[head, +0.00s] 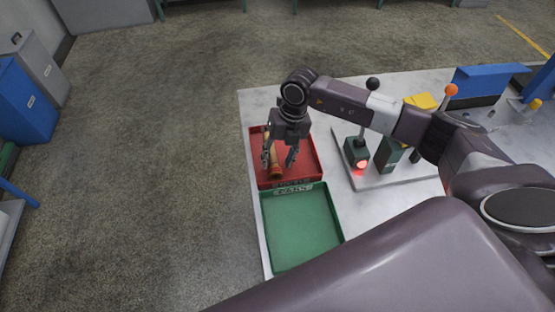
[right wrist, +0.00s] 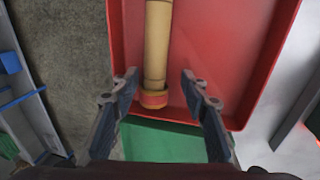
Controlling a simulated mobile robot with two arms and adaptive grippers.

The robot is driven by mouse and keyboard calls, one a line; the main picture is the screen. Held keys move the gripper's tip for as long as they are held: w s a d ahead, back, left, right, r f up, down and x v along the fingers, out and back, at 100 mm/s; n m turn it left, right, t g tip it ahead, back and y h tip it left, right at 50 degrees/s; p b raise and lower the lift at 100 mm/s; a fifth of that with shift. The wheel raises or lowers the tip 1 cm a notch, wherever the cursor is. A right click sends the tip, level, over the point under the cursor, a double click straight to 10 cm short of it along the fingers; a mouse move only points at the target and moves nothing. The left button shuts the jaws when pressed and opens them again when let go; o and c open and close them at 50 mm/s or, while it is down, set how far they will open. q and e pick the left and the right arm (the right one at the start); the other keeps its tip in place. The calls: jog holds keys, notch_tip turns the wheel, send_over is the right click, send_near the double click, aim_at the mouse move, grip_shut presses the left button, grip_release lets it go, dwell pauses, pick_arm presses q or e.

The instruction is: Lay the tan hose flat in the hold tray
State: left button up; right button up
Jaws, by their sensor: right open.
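The tan hose (head: 275,171) is in the red tray (head: 308,148), lengthwise near its left side. In the right wrist view the hose (right wrist: 157,45) runs straight, with a red band at its near end close to the red tray's near wall (right wrist: 235,122). Its far end is out of that view. My right gripper (head: 278,162) points down above the red tray. In the right wrist view its open fingers (right wrist: 158,85) are on either side of the hose's near end, with gaps. My left gripper is not in view.
An empty green tray (head: 300,228) adjoins the red tray on the near side. Right of them, a grey plate (head: 375,180) bears dark green blocks, one with a lit red lamp (head: 361,164). Blue fixtures (head: 490,82) stand at the table's far right. Blue and grey bins (head: 25,98) stand left.

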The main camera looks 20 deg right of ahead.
notch_tip(320, 180, up, 11)
jog(key=d, duration=0.2)
jog(key=shift+s, duration=0.2)
jog(key=shift+d+r, duration=0.1)
dwell(0.3)
